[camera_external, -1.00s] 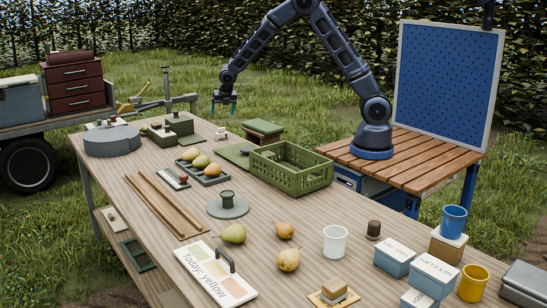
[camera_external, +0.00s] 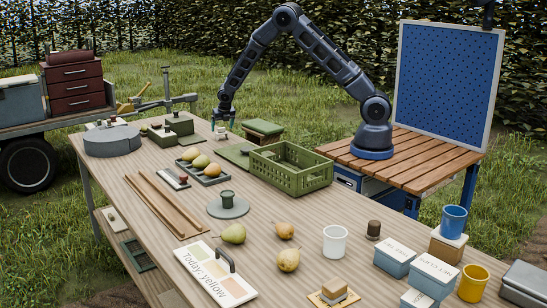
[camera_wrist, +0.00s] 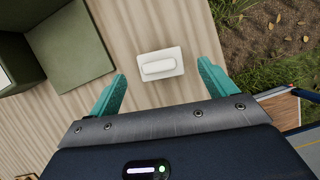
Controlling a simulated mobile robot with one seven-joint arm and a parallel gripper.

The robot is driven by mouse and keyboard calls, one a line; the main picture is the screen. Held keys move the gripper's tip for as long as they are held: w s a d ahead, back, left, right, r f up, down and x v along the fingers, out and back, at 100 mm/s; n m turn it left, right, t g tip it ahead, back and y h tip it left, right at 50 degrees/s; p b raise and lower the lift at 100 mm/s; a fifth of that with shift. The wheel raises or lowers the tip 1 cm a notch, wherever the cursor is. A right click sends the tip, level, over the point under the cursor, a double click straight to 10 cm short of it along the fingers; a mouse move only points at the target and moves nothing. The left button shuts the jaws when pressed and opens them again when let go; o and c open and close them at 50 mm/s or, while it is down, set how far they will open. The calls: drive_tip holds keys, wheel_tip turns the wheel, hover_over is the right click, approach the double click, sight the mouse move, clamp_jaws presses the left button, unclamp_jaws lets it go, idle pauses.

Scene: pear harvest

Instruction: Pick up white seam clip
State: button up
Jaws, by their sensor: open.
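The white seam clip (camera_wrist: 161,64) lies on the wooden table in the wrist view, a small white block with a rounded raised bar on top. It sits ahead of the space between my teal fingertips. My gripper (camera_wrist: 160,82) is open and empty, with one finger on each side of that space and no contact with the clip. In the external view my gripper (camera_external: 222,122) points down just above the far edge of the table.
A green box (camera_wrist: 70,47) stands left of the clip in the wrist view. The table edge with grass and soil beyond is to the right.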

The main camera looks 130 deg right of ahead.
sight(222, 128)
drive_tip(key=x, duration=0.5)
drive_tip(key=shift+d+r, duration=0.15)
drive_tip(key=shift+d, duration=0.1)
drive_tip(key=c, duration=1)
drive_tip(key=shift+c, duration=0.2)
